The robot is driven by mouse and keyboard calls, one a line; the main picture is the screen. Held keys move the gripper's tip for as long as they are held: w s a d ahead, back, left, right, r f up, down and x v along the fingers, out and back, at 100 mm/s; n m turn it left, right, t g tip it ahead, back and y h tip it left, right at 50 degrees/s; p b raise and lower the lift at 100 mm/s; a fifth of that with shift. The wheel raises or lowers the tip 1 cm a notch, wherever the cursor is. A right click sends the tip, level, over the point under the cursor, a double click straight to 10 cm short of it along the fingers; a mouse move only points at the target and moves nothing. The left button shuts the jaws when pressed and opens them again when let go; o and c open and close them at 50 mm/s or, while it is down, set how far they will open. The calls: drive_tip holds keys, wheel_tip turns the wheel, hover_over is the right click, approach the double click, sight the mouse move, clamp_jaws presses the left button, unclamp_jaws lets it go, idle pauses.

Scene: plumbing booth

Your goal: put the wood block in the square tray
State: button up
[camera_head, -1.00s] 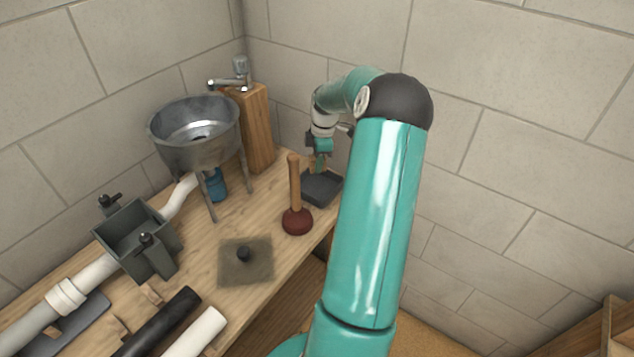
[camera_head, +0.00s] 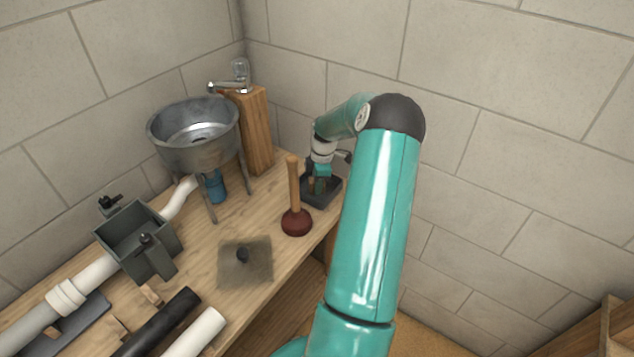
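The square tray (camera_head: 322,203) is dark grey and lies at the far right end of the bench, just behind the plunger. My gripper (camera_head: 319,186) points down at the tray, with its fingertips low within the tray's outline. A small brown patch at the fingertips appears to be the wood block (camera_head: 317,187). It is small and partly hidden by the fingers, so I cannot tell whether it touches the tray floor or whether the fingers grip it.
A plunger (camera_head: 295,210) with an upright wooden handle stands close in front of the tray. A metal basin on legs (camera_head: 195,135), a wooden post with a tap (camera_head: 255,130), a grey clamp box (camera_head: 138,240) and pipes (camera_head: 170,325) occupy the left. Block walls stand close behind.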

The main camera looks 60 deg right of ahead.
drive_tip(key=o, duration=0.3)
drive_tip(key=shift+o, duration=0.2)
drive_tip(key=shift+r, duration=0.1)
wheel_tip(320, 180, up, 12)
drive_tip(key=s+d, duration=0.1)
drive_tip(key=w+a+r+m+h, duration=0.15)
drive_tip(key=a+r, duration=0.35)
drive_tip(key=a, duration=0.5)
drive_tip(key=w+a+r+m, duration=0.1)
drive_tip(key=w+a+r, duration=0.1)
drive_tip(key=a+r, duration=0.5)
drive_tip(key=w+a+r+m+h, duration=0.1)
drive_tip(key=a+r, duration=0.3)
drive_tip(key=a, duration=0.8)
drive_tip(key=s+a+r+m+t, duration=0.1)
drive_tip(key=s+a+m+t, duration=0.1)
drive_tip(key=s+a, duration=0.5)
drive_tip(key=s+a+r+m+t+y, duration=0.1)
drive_tip(key=s+a, duration=0.6)
drive_tip(key=a, duration=0.7)
drive_tip(key=shift+s+r+m+t, duration=0.2)
drive_tip(key=shift+s+m+t, duration=0.15)
drive_tip(key=shift+m+t, duration=0.7)
drive_tip(key=shift+g+y, duration=0.25)
